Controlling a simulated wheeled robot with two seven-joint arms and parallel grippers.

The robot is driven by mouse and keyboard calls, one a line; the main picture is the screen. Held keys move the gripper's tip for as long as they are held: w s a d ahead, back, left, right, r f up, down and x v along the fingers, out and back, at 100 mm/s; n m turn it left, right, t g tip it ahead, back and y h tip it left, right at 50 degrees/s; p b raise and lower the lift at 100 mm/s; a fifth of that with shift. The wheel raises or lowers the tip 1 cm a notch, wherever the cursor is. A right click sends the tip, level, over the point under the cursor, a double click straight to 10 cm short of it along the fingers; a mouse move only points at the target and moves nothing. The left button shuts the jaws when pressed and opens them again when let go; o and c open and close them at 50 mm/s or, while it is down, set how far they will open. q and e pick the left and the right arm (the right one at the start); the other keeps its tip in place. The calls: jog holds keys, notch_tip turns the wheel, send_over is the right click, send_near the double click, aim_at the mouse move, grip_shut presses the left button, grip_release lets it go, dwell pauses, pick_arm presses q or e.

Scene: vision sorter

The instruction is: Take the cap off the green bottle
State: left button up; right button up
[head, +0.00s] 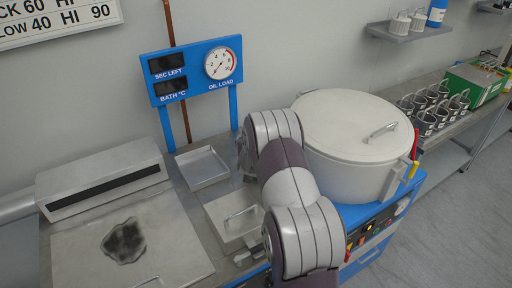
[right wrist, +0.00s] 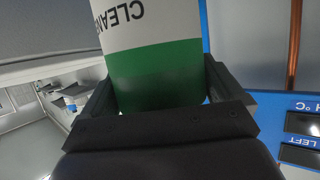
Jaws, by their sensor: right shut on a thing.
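The green bottle (right wrist: 155,75) fills the upper middle of the right wrist view, with a green band and a white part lettered "CLEAN", upside down there. My right gripper (right wrist: 158,90) is shut on it, with one dark finger on each side. The cap does not show in either view. In the head view my right arm runs up the middle and hides the bottle and most of the gripper. My left gripper is in neither view.
A large white lidded vessel (head: 350,125) stands right of my arm. A shallow tray (head: 202,168) and a handled lidded box (head: 232,217) lie left of it. A blue display panel (head: 195,70) rises behind. Several metal cups (head: 425,123) stand on the right bench.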

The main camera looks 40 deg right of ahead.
jog(key=shift+r, duration=0.25)
